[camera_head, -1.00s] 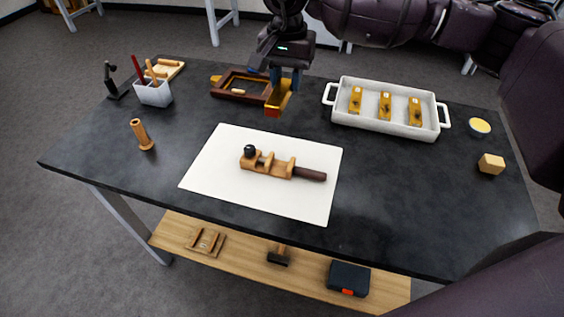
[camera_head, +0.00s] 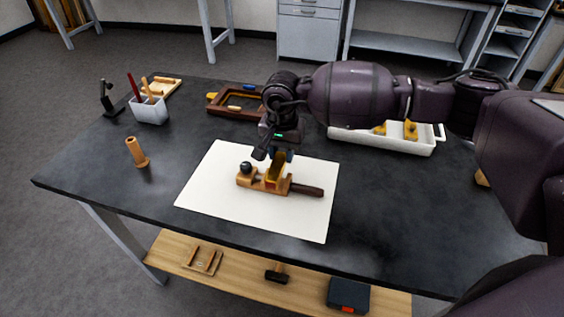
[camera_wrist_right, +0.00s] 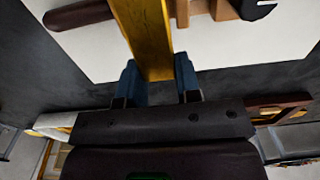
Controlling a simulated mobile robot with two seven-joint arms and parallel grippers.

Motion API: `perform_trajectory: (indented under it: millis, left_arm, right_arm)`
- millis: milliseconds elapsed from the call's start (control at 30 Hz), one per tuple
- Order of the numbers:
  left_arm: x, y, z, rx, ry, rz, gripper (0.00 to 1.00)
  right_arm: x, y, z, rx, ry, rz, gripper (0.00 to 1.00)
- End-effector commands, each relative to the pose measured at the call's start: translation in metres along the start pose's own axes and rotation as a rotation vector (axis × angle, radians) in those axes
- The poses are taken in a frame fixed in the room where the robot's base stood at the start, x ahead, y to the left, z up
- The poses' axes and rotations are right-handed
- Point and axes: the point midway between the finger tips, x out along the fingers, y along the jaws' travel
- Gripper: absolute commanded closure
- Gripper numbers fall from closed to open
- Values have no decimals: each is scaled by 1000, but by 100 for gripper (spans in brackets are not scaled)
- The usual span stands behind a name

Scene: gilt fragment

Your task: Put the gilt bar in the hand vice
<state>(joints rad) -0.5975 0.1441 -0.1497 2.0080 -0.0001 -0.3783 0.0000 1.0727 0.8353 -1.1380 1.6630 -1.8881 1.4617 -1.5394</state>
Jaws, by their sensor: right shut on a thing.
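The gilt bar (camera_head: 277,166) is held upright or slightly tilted in my right gripper (camera_head: 282,153). In the right wrist view the bar (camera_wrist_right: 146,35) runs out from between the blue fingertips (camera_wrist_right: 158,84), which are shut on it. The wooden hand vice (camera_head: 245,181) lies on the white sheet, its dark handle (camera_head: 307,190) pointing right and a black knob at its left end. The bar's lower end overlaps the vice's middle; I cannot tell whether it touches or is between the jaws. The vice's wood also shows in the wrist view (camera_wrist_right: 222,9). My left gripper is out of view.
The white sheet (camera_head: 215,190) lies on the dark table. A white tray (camera_head: 425,149) with gilt bars stands behind, partly hidden by my right arm. A brown frame (camera_head: 229,106), a pen pot (camera_head: 150,110) and a wooden peg (camera_head: 136,152) stand left and back.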

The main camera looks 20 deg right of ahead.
Motion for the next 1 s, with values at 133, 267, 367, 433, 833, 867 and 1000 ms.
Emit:
perform_trajectory:
  millis: [133,267,367,433,833,867,1000]
  left_arm:
    - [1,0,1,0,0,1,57]
    - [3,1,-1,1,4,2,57]
    - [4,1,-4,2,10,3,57]
    - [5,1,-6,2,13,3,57]
    - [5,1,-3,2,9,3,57]
    - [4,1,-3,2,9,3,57]
    - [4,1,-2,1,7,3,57]
  right_arm:
    - [22,1,1,1,-5,3,95]
    - [36,1,1,0,-3,3,95]
    - [38,0,1,0,-2,1,95]
    - [37,0,0,0,-2,1,95]
    - [40,0,0,0,-1,1,46]
    - [40,0,0,0,-1,1,43]
    - [40,0,0,0,-1,1,43]
